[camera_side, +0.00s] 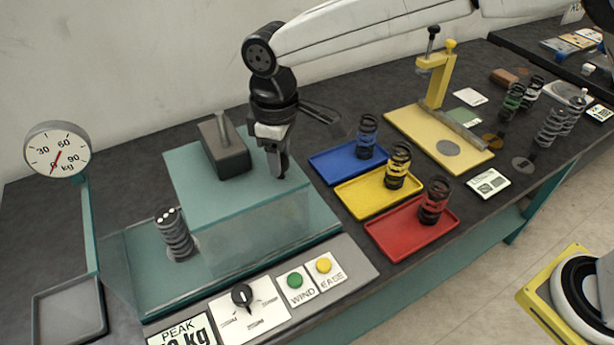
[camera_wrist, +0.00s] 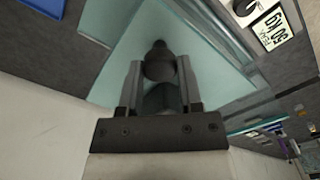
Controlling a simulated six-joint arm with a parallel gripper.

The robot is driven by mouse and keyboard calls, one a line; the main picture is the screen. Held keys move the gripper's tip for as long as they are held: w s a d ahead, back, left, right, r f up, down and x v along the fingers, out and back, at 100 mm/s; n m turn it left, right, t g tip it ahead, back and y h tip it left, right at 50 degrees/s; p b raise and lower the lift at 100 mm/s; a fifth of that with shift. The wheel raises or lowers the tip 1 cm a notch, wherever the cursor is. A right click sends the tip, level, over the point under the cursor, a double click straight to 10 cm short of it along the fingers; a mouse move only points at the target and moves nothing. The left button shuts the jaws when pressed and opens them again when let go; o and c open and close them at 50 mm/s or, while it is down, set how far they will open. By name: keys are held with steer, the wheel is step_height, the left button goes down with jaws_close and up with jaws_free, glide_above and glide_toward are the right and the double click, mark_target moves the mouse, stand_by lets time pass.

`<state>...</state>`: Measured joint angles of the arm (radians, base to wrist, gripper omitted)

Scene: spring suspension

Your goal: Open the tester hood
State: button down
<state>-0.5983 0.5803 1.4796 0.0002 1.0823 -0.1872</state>
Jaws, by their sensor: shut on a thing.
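The tester hood (camera_side: 245,195) is a clear teal box over the right part of the tester's teal base (camera_side: 160,300). A grey coil spring (camera_side: 174,238) stands upright on the base at the hood's left; I cannot tell whether any part of the hood covers it. My gripper (camera_side: 280,172) points down at the top of the hood near its right back. In the wrist view my gripper (camera_wrist: 160,75) is shut on a dark round knob (camera_wrist: 160,62) above the teal hood. The fingers hide most of the knob in the side view.
A dark block with a post (camera_side: 225,148) rises behind the hood. A control panel (camera_side: 260,295) with a dial and buttons lies in front. Blue (camera_side: 335,168), yellow (camera_side: 362,200) and red (camera_side: 395,235) trays with springs stand to the right. A dial gauge (camera_side: 57,150) stands at left.

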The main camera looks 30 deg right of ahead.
steer(key=d, duration=0.6)
steer(key=shift+r, duration=0.1)
steer(key=shift+c, duration=1.3)
jaws_free()
step_height(320, 180, up, 8)
steer(key=shift+d, duration=0.1)
